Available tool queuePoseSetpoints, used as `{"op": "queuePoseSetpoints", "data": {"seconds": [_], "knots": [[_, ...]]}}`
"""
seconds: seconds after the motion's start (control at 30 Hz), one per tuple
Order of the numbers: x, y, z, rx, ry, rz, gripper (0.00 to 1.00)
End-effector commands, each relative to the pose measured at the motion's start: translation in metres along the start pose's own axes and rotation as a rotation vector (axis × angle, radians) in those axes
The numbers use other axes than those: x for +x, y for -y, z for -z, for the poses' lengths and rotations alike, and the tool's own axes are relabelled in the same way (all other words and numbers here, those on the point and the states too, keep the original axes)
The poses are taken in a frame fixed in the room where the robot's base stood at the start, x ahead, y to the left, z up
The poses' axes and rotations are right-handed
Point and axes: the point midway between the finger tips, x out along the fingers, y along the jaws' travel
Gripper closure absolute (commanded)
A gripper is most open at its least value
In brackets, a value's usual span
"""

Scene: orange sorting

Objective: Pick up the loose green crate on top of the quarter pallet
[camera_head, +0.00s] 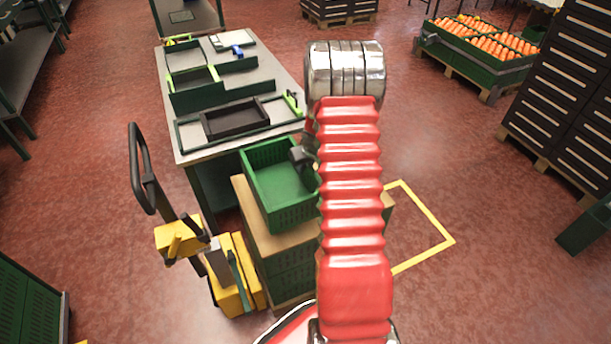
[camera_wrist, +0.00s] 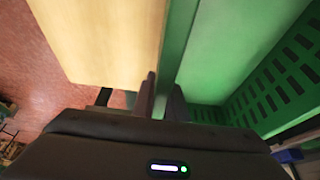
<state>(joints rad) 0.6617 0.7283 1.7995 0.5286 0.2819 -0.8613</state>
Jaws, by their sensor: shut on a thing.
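The loose green crate (camera_head: 277,184) is empty and sits on the wooden top (camera_head: 246,214) of the stack on the quarter pallet. My gripper (camera_head: 302,156) is at the crate's right far side, partly hidden by my red arm. In the wrist view my gripper (camera_wrist: 163,98) has one finger on each side of the green crate's wall (camera_wrist: 181,50) and is shut on it. The crate's slotted inner side (camera_wrist: 275,90) shows at the right, and the pale wooden top (camera_wrist: 105,40) at the left. Whether the crate touches the wood all round cannot be told.
A yellow pallet truck (camera_head: 229,275) with a black handle stands left of the stack. A grey table (camera_head: 178,100) with trays and dividers is behind it. Crates of oranges (camera_head: 480,45) and dark crate stacks (camera_head: 560,95) stand at the right. Red floor is free around the yellow outline (camera_head: 430,217).

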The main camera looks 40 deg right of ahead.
Motion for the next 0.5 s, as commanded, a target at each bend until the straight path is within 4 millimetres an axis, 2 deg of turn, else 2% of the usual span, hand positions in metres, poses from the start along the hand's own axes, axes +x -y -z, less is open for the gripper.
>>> {"op": "queuePoseSetpoints", "data": {"seconds": [0.2, 0.5], "knots": [[-0.017, 0.0, 0.007, 0.001, -0.001, 0.0, 1.0], [-0.018, 0.0, 0.007, 0.001, 0.0, 0.0, 1.0]]}}
